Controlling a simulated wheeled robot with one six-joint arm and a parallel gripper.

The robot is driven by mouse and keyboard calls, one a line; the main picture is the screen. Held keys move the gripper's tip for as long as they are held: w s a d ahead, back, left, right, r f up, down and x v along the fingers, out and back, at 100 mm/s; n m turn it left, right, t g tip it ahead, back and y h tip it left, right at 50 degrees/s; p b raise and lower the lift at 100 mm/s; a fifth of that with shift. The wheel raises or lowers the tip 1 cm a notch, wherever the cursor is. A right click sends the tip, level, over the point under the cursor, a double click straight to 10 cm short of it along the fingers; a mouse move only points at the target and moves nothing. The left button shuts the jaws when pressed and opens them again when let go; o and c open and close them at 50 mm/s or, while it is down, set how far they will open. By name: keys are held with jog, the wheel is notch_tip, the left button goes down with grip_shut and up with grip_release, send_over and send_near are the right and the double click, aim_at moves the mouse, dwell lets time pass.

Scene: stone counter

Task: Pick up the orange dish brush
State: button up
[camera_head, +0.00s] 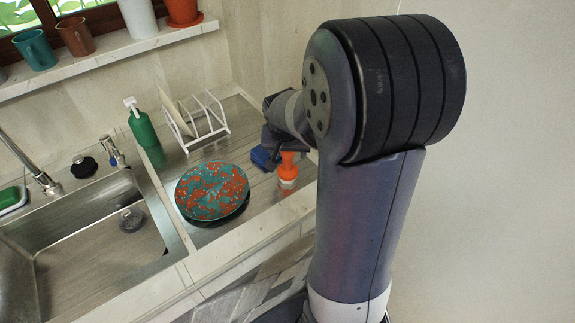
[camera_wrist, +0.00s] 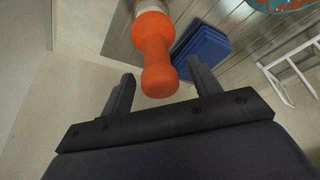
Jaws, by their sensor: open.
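The orange dish brush (camera_head: 287,168) stands upright on the drainboard, to the right of the patterned plate, with a pale lower part. In the wrist view, its orange handle (camera_wrist: 156,55) shows between and beyond the two dark fingers of my gripper (camera_wrist: 158,90). The gripper is open, and a gap shows between the handle and each finger. In the head view my arm hides most of the gripper, which is close behind the brush.
A blue block-like item (camera_head: 262,158) is beside the brush; it also shows in the wrist view (camera_wrist: 203,52). A teal-and-orange plate (camera_head: 212,190), a white rack (camera_head: 205,125), a green bottle (camera_head: 142,127) and the sink (camera_head: 100,240) lie to the left. A wall is at the right.

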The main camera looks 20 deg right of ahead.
jog(key=shift+w+d+f, duration=0.1)
jog(key=shift+w+f, duration=0.15)
jog(key=shift+f, duration=0.4)
jog(key=c, duration=1.1)
